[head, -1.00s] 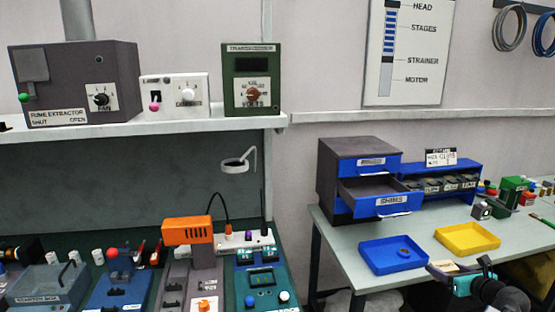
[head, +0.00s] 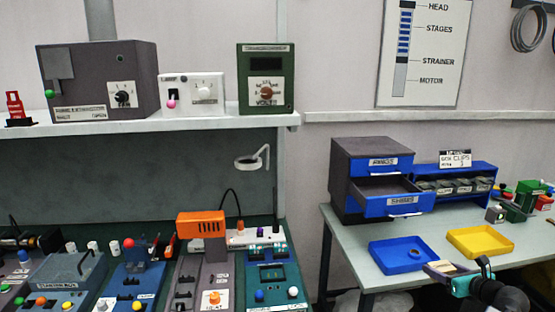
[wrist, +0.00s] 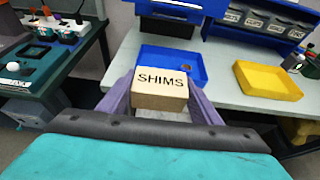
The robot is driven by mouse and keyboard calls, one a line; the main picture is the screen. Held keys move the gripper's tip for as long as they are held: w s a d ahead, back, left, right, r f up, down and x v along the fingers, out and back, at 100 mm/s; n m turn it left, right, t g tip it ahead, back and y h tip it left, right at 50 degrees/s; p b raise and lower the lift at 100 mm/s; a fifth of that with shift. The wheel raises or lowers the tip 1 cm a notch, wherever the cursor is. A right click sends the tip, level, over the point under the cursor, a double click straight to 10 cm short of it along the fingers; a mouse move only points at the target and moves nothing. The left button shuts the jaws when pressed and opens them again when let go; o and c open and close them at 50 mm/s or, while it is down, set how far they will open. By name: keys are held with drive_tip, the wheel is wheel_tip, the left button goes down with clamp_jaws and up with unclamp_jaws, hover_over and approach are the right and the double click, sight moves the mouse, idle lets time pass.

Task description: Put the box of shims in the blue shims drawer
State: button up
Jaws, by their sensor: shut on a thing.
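The box of shims (wrist: 160,88) is a small tan box with "SHIMS" on its top. My gripper (head: 446,274) is shut on it, with a finger on each side in the wrist view. In the head view the box (head: 438,267) is small, near the table's front edge. The blue shims drawer (head: 400,205) is the lower drawer of a dark cabinet (head: 345,180), and it is pulled open. The part of its inside that shows looks empty. My gripper is in front of the drawer, to its right and lower in the head view.
A blue tray (head: 402,256) with a ring in it and a yellow tray (head: 480,242) lie in front of the cabinet. A blue rack of bins (head: 455,184) stands right of it. The upper rings drawer (head: 382,163) is shut. A bench with several devices (head: 205,265) is at left.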

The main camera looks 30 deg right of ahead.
drive_tip(key=w+a+n+y, duration=0.75)
drive_tip(key=w+a, duration=1.55)
drive_tip(key=a, duration=0.4)
drive_tip(key=w+a+n+g+y, duration=0.3)
drive_tip(key=a+n+y, duration=0.1)
drive_tip(key=a, duration=1.4)
drive_tip(key=w+a+n+g+y, duration=0.2)
drive_tip(key=w+a+n+y, duration=0.15)
drive_tip(key=a, duration=1.45)
wheel_tip(320, 180, down, 10)
drive_tip(key=b, duration=1)
drive_tip(key=shift+s+d+f+m, duration=0.25)
drive_tip(key=shift+s+d+m, duration=0.05)
drive_tip(key=shift+d, duration=0.1)
